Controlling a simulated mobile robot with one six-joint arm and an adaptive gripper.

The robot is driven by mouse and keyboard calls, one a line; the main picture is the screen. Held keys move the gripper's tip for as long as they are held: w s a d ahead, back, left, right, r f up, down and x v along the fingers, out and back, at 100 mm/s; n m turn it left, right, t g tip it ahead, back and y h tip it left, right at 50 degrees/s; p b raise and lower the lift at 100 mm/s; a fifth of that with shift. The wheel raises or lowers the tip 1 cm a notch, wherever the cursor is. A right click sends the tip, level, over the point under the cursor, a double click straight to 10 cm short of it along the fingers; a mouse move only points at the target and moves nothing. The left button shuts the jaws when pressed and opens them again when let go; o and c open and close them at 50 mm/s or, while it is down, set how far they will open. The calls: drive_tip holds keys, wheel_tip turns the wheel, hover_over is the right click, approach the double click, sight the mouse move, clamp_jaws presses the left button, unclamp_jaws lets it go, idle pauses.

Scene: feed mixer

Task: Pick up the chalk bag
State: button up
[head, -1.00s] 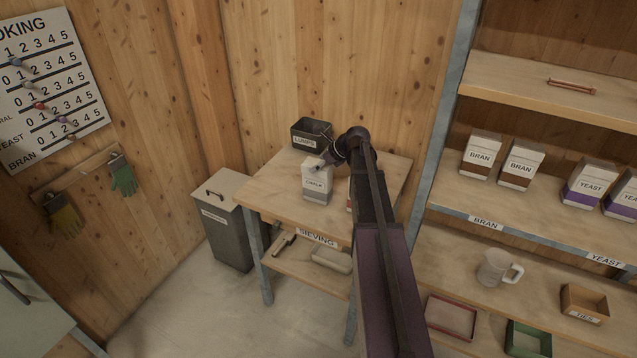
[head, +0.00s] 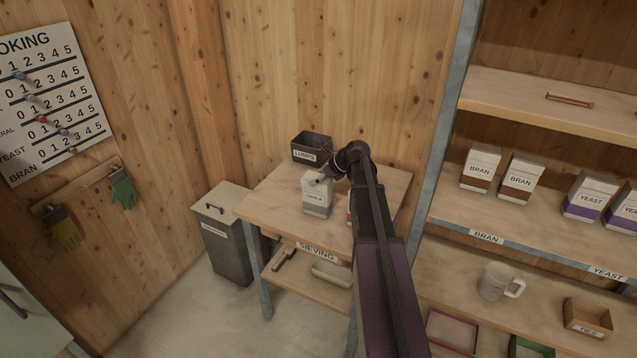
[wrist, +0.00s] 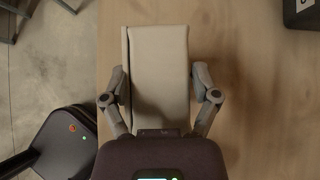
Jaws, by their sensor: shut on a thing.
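The chalk bag (head: 317,206) is a white and grey box-like bag with a CHALK label. It stands upright on the wooden sieving table (head: 275,208). My gripper (head: 318,181) reaches it from the right, at its upper part. In the wrist view the bag's pale face (wrist: 160,75) lies between my two fingers (wrist: 159,85), which are shut on its left and right sides. I see no clear gap between the bag and the tabletop.
A dark LUMPS container (head: 311,148) stands behind the bag. Another item with a red patch is mostly hidden behind my arm. A grey lidded bin (head: 226,245) stands left of the table. Shelves with bran bags (head: 481,166) rise at the right.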

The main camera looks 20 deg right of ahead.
drive_tip(key=shift+r, duration=0.15)
wheel_tip(320, 180, up, 4)
drive_tip(key=p, duration=0.4)
drive_tip(key=s, duration=1.6)
drive_tip(key=shift+d+r+p, duration=0.35)
drive_tip(key=shift+d+p, duration=0.05)
drive_tip(key=shift+p, duration=0.05)
